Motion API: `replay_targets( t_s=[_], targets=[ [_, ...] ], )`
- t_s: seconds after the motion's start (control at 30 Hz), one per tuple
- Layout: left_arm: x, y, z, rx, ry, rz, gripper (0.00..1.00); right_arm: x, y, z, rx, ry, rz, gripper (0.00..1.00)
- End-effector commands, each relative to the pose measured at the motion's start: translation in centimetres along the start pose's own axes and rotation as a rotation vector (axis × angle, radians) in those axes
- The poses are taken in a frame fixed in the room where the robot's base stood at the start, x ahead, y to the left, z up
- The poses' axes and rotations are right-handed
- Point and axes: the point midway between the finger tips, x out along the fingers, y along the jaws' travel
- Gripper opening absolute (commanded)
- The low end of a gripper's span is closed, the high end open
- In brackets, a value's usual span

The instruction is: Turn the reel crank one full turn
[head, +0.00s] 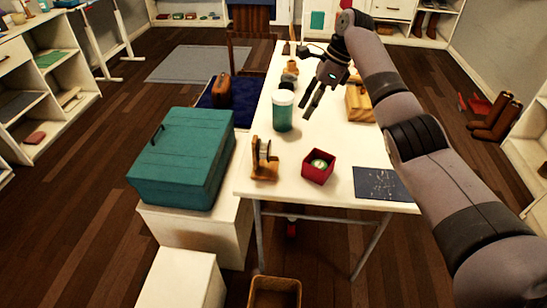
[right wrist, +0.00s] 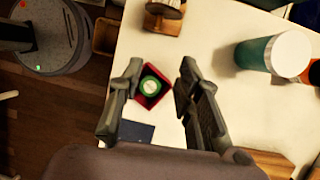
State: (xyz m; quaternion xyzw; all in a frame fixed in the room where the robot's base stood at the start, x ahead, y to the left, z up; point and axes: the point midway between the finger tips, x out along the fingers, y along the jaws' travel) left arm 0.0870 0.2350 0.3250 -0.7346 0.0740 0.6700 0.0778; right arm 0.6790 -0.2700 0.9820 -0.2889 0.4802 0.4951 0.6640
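The wooden reel (head: 264,160) stands upright on its stand near the front left edge of the white table (head: 345,150). Its crank is too small to make out clearly. The reel also shows at the top edge of the right wrist view (right wrist: 165,12), partly cut off. My right gripper (head: 310,112) hangs above the table, behind and to the right of the reel, with its fingers pointing down. In the right wrist view its two fingers (right wrist: 160,68) are apart with nothing held between them. My left gripper is in neither view.
A red box (head: 318,167) holding a round green-and-white item sits right of the reel. A teal jar with a white lid (head: 283,111) stands behind it. A dark flat sheet (head: 381,184) lies at front right. A large teal case (head: 184,156) is left of the table.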

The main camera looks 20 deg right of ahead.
Motion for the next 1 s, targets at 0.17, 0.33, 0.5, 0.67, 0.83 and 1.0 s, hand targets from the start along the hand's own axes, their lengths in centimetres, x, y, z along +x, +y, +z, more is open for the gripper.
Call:
replay_targets(
  t_s=[0.17,0.33,0.5,0.67,0.83,1.0],
  targets=[
    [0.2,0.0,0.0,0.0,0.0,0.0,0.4,0.1,0.4,0.3,0.067,-0.017,0.029,0.32],
    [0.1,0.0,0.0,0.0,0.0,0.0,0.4,2.5,0.5,0.2,0.067,-0.014,0.03,0.32],
    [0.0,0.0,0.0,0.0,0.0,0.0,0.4,6.2,0.6,0.3,0.066,-0.014,0.03,0.32],
    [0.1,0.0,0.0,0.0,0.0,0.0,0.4,9.7,0.7,0.4,0.065,-0.014,0.029,0.32],
    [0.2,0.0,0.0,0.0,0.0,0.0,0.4,13.2,0.7,0.4,0.064,-0.014,0.028,0.32],
    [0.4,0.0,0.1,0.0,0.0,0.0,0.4,15.8,0.8,0.5,0.064,-0.015,0.026,0.32]
  ],
)
